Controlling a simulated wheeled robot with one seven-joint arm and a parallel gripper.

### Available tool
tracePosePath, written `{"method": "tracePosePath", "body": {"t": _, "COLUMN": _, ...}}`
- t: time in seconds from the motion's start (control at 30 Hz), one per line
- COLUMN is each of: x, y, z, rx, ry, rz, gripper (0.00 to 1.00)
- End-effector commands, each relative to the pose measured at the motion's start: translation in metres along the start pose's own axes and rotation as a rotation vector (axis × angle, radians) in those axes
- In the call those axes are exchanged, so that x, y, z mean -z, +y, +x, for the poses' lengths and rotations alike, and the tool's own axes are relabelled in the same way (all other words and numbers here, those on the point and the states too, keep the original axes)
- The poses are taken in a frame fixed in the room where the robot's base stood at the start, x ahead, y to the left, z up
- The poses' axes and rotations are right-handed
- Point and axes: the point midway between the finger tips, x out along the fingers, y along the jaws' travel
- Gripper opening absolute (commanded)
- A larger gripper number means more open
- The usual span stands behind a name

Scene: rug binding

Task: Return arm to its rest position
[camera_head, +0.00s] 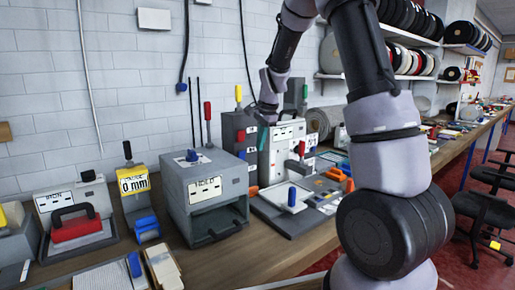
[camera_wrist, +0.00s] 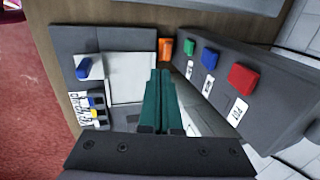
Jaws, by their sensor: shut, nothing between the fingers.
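My arm rises on the right of the head view, bends over at the top and reaches down to the workbench (camera_head: 283,257). My gripper (camera_head: 262,137) hangs in front of the grey and white boxes with levers at the back of the bench. In the wrist view its two green fingers (camera_wrist: 160,73) lie together with nothing between them. They point toward a grey tray-like fixture (camera_wrist: 65,42) with a pale plate (camera_wrist: 128,68). Whether the fingertips touch anything I cannot tell.
Left on the bench stand a grey open-fronted box (camera_head: 215,182), a yellow "0 mm" device (camera_head: 133,182) and a red-handled block (camera_head: 75,229). Beside the fingers is a panel with green, blue and red buttons (camera_wrist: 243,78). Shelves of rolls (camera_head: 410,62) and chairs (camera_head: 483,210) are at right.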

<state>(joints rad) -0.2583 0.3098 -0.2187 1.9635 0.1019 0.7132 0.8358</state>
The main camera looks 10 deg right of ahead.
Motion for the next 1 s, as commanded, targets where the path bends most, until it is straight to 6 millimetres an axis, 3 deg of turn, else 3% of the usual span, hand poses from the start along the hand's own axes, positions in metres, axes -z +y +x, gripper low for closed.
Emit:
{"method": "tracePosePath", "body": {"t": 0.3, "x": 0.000, "y": 0.000, "z": -0.002, "rx": 0.001, "ry": 0.000, "rz": -0.001, "gripper": 0.00}}
{"method": "tracePosePath", "body": {"t": 0.43, "x": -0.001, "y": 0.005, "z": -0.020, "rx": 0.021, "ry": -0.004, "rz": -0.027, "gripper": 0.00}}
{"method": "tracePosePath", "body": {"t": 0.67, "x": -0.018, "y": 0.046, "z": -0.110, "rx": 0.119, "ry": -0.010, "rz": -0.203, "gripper": 0.00}}
{"method": "tracePosePath", "body": {"t": 0.8, "x": -0.034, "y": 0.084, "z": -0.161, "rx": 0.180, "ry": 0.012, "rz": -0.344, "gripper": 0.00}}
{"method": "tracePosePath", "body": {"t": 1.0, "x": -0.060, "y": 0.146, "z": -0.213, "rx": 0.251, "ry": 0.077, "rz": -0.552, "gripper": 0.00}}
